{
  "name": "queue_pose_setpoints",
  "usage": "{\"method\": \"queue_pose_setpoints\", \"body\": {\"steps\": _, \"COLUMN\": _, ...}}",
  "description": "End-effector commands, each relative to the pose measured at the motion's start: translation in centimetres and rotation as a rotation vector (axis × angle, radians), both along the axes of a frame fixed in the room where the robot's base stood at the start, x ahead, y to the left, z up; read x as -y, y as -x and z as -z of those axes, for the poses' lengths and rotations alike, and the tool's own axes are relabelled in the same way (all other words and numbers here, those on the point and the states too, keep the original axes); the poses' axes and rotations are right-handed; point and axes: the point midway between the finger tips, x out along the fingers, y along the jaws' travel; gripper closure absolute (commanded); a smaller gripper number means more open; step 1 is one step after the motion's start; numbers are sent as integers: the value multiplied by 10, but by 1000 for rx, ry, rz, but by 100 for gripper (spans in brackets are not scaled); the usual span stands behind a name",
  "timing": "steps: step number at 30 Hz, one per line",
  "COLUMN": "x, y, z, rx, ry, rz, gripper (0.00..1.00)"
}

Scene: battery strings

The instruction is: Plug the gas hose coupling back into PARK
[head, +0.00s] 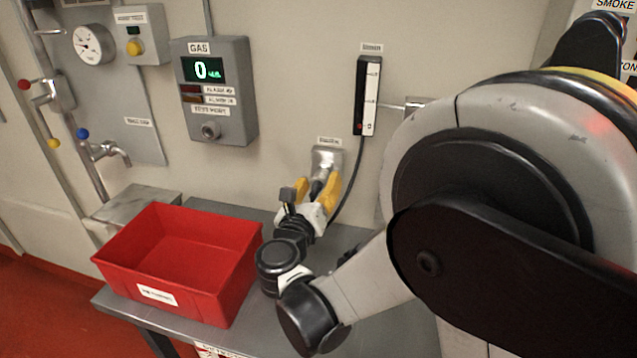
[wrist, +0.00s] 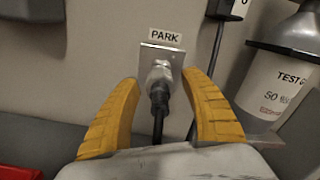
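The PARK socket plate (wrist: 160,57) is a small metal plate on the wall under a PARK label (wrist: 165,36); it also shows in the head view (head: 327,158). The gas hose coupling (wrist: 159,88), a silvery fitting with a black rear part, appears to sit at the plate's socket, with its black hose hanging down. My gripper (wrist: 164,92) has its yellow fingers wide apart, one on each side of the coupling, with visible gaps. In the head view my gripper (head: 318,186) is just in front of the plate and partly hides the coupling.
A red bin (head: 183,255) stands on the grey bench (head: 235,212) left of my arm. A gas meter box (head: 213,90) and a tube gauge (head: 368,95) hang on the wall. A TEST cylinder (wrist: 275,88) stands close right of my fingers.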

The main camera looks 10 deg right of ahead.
Motion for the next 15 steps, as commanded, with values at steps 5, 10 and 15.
{"method": "queue_pose_setpoints", "body": {"steps": 5, "x": -2, "y": 4, "z": 0, "rx": -1, "ry": 0, "rz": -2, "gripper": 47}}
{"method": "queue_pose_setpoints", "body": {"steps": 10, "x": -13, "y": 28, "z": 0, "rx": 0, "ry": 0, "rz": -4, "gripper": 47}}
{"method": "queue_pose_setpoints", "body": {"steps": 15, "x": -28, "y": 65, "z": 0, "rx": 0, "ry": 0, "rz": -6, "gripper": 47}}
